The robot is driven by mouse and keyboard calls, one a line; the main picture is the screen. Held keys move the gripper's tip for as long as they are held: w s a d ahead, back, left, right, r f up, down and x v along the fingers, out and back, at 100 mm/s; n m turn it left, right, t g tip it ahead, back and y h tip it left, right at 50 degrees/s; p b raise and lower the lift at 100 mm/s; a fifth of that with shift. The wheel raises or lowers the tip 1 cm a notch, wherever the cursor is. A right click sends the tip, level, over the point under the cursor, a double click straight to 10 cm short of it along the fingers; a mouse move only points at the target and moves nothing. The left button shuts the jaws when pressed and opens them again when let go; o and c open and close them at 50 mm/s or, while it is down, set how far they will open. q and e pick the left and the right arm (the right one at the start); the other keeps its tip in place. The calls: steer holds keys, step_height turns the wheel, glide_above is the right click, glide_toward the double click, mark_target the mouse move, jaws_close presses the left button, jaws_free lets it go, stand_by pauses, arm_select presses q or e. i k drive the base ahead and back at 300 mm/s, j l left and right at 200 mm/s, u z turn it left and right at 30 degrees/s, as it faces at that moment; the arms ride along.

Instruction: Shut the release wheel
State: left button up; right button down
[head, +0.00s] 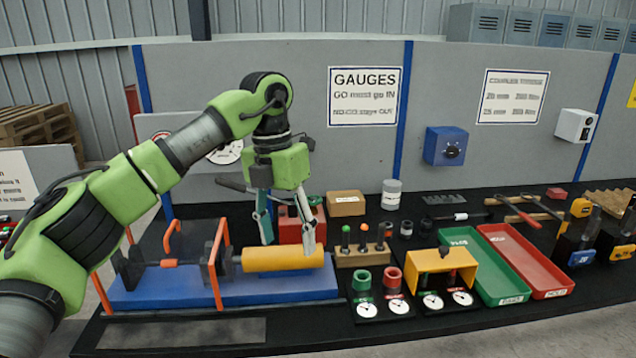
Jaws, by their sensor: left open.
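No part is plainly marked as the release wheel. A blue-based rig (225,291) with a yellow cylinder (283,258) stands at the left of the bench. My left gripper (287,236) is open and points down at the cylinder's right part. Its fingers overlap the cylinder in the picture; contact cannot be told. My right gripper is out of view.
A red block (291,229) is behind the cylinder. A wooden rack (364,256) with coloured-top plugs, a yellow housing (440,266), a green tray (483,267) and a red tray (528,262) lie to the right. A white box (574,125) is on the wall.

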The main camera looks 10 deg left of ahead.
mark_target(312, 200)
steer(key=i, duration=1.3)
